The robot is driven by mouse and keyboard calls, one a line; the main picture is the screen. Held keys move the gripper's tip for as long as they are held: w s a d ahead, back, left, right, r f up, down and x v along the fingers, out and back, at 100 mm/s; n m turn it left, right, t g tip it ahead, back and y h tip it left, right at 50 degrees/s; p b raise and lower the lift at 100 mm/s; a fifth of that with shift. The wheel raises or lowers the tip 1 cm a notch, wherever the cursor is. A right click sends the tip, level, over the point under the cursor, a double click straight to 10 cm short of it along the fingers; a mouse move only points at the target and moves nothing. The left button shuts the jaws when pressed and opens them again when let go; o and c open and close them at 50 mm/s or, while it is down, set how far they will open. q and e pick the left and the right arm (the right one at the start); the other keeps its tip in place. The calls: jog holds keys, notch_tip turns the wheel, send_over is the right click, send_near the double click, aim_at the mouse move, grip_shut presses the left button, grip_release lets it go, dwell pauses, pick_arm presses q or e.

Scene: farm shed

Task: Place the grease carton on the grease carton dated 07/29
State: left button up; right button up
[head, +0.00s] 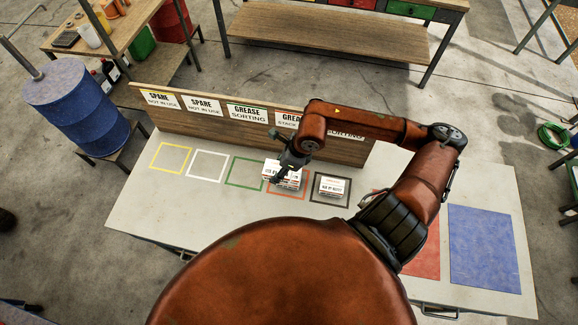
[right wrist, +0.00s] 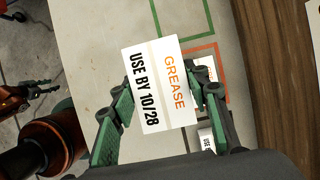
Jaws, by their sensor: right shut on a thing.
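My right gripper (head: 284,172) is shut on a white grease carton (right wrist: 158,85) with orange lettering. In the right wrist view its label reads GREASE, USE BY 10/28. In the head view the held carton (head: 281,174) is over the orange-outlined square (head: 290,197). Another carton (right wrist: 207,70) shows in part behind it, inside the orange outline; its date is hidden. A further white carton (head: 333,187) sits in the black-outlined square; its print is too small to read. My left gripper (right wrist: 40,92) seems to show small at the left of the right wrist view, its jaws unclear.
Yellow, white and green outlined squares (head: 245,172) on the table are empty. A wooden sign board (head: 215,113) stands along the table's back edge. A red mat and a blue mat (head: 484,248) lie at the right. A blue drum (head: 80,105) stands off the left end.

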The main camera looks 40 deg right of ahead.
jog(key=d+f, duration=0.2)
jog(key=w+d+f+p, duration=0.1)
jog(key=d+f, duration=0.1)
jog(key=w+d+f, duration=0.1)
jog(key=d, duration=0.1)
jog(key=shift+w+f+p, duration=0.15)
jog(key=shift+f+p, duration=0.25)
jog(key=shift+d+f, duration=0.4)
jog(key=shift+f, duration=0.2)
notch_tip(320, 180, down, 2)
jog(key=shift+w+a+f+p, duration=0.1)
jog(key=shift+p, duration=0.65)
jog(key=shift+f, duration=0.4)
jog(key=shift+f, duration=0.1)
jog(key=o, duration=1.2)
